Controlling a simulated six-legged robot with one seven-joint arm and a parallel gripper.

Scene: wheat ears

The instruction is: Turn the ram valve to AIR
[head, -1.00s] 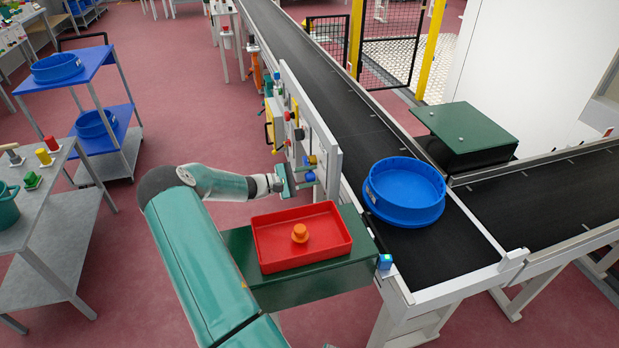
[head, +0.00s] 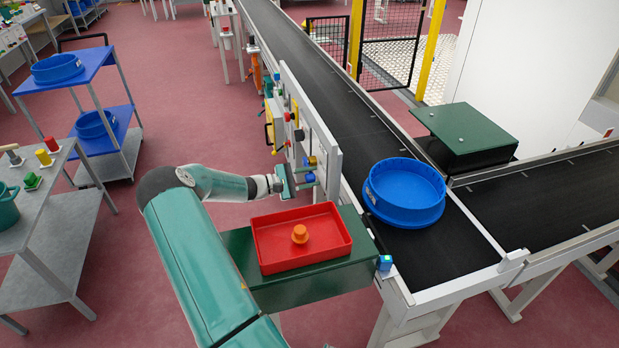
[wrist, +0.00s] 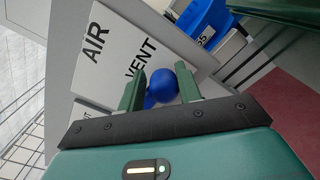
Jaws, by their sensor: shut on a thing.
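The ram valve's blue ball-ended handle (wrist: 163,85) sits between the two green fingers of my gripper (wrist: 160,93) in the wrist view. My gripper is shut on it. The white label plate (wrist: 115,62) behind it reads AIR at the upper left and VENT nearer the ball; a third word at the lower left is mostly cut off. The ball is beside the VENT word, apart from AIR. The valve body is hidden behind the ball and fingers. In the head view my gripper (head: 287,183) is against the near end of the upright panel (head: 332,165), at a blue part.
Other coloured controls line the panel. A conveyor (head: 425,262) with a blue round tub (head: 405,190) runs behind it.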

